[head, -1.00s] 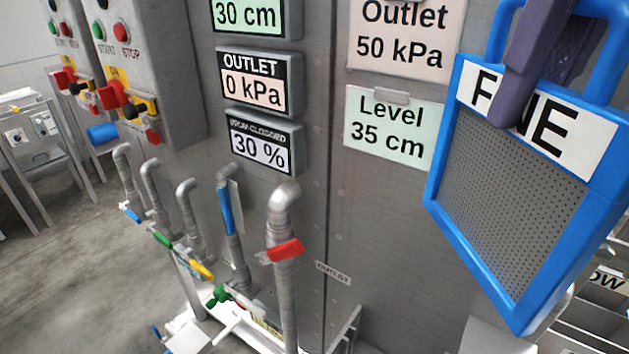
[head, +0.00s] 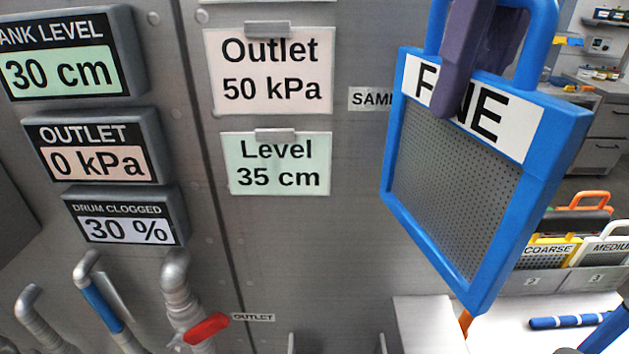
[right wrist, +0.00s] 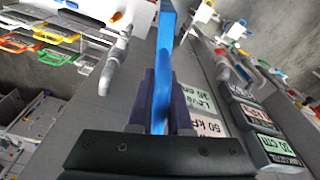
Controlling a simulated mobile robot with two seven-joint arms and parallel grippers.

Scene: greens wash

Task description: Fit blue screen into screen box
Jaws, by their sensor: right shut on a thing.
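The blue screen (head: 461,170) has a blue frame, a grey perforated mesh and a white label reading FINE, partly covered by a finger. It hangs upright and slightly tilted at the right of the head view, in front of the grey metal panel. My right gripper (head: 459,100), with purple fingers, is shut on its top handle. In the right wrist view the screen (right wrist: 163,65) shows edge-on between the fingers of my right gripper (right wrist: 165,100). I cannot make out the screen box with certainty. My left gripper is not in view.
The grey panel carries readouts (head: 123,217) and paper cards (head: 276,163). Pipes with a red-handled valve (head: 206,328) stand lower left. A rack (head: 575,281) with COARSE (head: 548,250) and MEDIUM (head: 607,249) screens is at right. A blue striped rod (head: 568,321) lies on the white surface.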

